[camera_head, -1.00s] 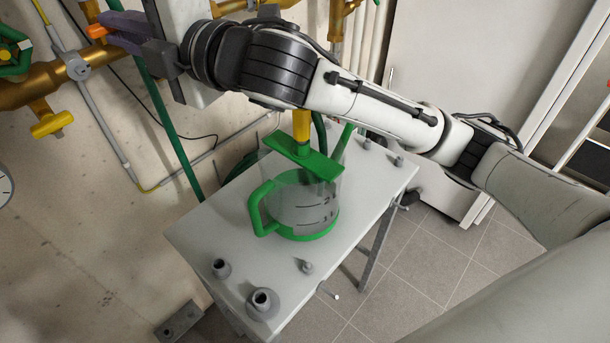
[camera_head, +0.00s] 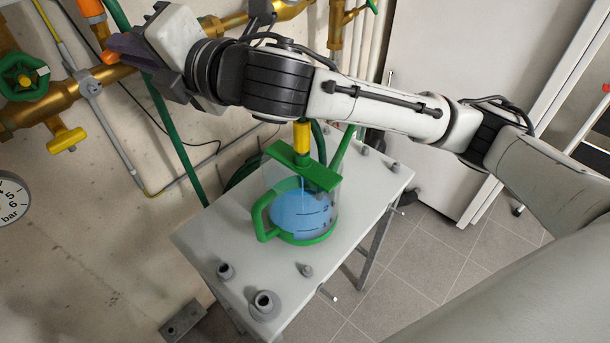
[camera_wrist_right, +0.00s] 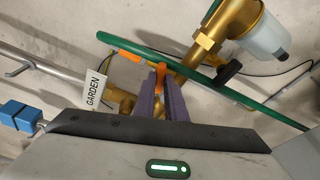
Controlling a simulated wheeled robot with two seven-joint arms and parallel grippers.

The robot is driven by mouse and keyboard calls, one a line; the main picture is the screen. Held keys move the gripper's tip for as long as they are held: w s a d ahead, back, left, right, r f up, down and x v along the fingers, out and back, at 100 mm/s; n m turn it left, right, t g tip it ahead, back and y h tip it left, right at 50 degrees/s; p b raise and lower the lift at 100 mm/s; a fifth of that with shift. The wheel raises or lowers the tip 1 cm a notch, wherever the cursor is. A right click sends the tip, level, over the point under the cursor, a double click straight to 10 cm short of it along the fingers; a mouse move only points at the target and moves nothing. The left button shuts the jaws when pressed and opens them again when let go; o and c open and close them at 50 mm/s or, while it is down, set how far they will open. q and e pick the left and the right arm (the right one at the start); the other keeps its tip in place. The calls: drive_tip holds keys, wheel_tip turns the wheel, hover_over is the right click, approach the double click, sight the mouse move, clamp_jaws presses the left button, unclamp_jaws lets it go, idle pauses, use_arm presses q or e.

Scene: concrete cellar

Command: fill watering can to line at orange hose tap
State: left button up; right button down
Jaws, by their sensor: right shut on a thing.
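The watering can (camera_head: 262,222) is clear with a green handle, base and top bar. It stands upright on a pale bench. Blue water (camera_head: 300,212) fills its lower part, with dark level marks across it; I cannot tell which mark is the line. A thin blue stream falls into it from below the yellow hose end (camera_head: 302,138). My right gripper (camera_head: 118,48) is at the wall pipes, shut on the orange tap handle (camera_wrist_right: 124,46), beside a GARDEN tag (camera_wrist_right: 95,90). In the wrist view its purple fingers (camera_wrist_right: 161,92) close around the handle's end. My left gripper is out of view.
The bench (camera_head: 200,240) carries several small grey fittings, including a ring-shaped one (camera_head: 264,304) at its front. A green valve wheel (camera_head: 22,76), a yellow handle (camera_head: 66,140) and a pressure gauge (camera_head: 10,200) are at left. Tiled floor (camera_head: 420,270) lies open to the right.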

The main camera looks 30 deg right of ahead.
drive_tip(key=shift+r+n+h, duration=0.1)
drive_tip(key=shift+n+h, duration=0.3)
drive_tip(key=shift+n, duration=1.4)
drive_tip(key=shift+n+h, duration=0.3)
drive_tip(key=shift+n, duration=0.5)
drive_tip(key=shift+a, duration=0.1)
idle(5.3)
